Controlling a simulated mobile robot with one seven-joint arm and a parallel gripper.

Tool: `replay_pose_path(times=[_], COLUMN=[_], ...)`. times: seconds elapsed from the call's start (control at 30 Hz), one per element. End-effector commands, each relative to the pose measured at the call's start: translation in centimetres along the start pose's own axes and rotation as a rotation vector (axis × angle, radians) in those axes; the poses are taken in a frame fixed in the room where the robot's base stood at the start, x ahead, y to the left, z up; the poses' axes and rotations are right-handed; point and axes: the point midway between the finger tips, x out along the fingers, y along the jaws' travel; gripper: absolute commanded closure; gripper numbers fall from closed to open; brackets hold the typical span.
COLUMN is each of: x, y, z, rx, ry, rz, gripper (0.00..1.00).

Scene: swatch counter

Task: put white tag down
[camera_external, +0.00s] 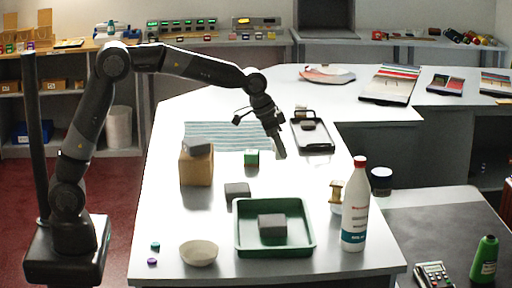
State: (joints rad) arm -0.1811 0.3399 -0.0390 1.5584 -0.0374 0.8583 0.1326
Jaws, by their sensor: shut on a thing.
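My gripper (280,151) points down over the white counter (330,180), right of a small green block and left of a black tray. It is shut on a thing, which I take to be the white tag. The tag is too small and too pale against the white counter to make out. I cannot tell how high above the counter the fingertips are.
A green block (251,157), a brown box (196,168) with a grey block (197,146) on top, and a black tray (325,148) stand near my gripper. A green tray (241,247), a bowl (198,253) and a white bottle (355,205) stand nearer the front. Bare counter lies below the gripper.

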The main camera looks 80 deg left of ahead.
Motion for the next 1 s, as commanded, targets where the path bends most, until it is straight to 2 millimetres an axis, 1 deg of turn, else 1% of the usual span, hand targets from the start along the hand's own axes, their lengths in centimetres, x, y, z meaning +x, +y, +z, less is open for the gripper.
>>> replay_pose_path(times=[0.03, 0.1, 0.2, 0.3, 0.37, 0.47, 0.7, 0.8, 0.9, 1.0], x=[0.5, 0.8, 1.2, 1.6, 2.0, 3.1, 6.7, 7.8, 8.6, 8.9], y=[-1.8, -3.6, -5.7, -7.0, -7.8, -9.7, -15.0, -16.8, -17.9, -18.4], z=[-0.9, -1.8, -2.7, -3.2, -3.3, -3.2, -3.0, -3.0, -3.0, -3.0], rx=[0.000, 0.008, 0.020, 0.027, 0.028, 0.027, 0.027, 0.028, 0.030, 0.030], ry=[0.000, 0.001, 0.003, 0.004, 0.004, 0.003, 0.003, 0.004, 0.004, 0.006], rz=[0.000, 0.005, 0.010, 0.014, 0.014, 0.014, 0.015, 0.014, 0.014, 0.014], gripper=[0.62, 0.62, 0.62, 0.62, 0.62, 0.62, 0.62, 0.62, 0.62, 0.62])
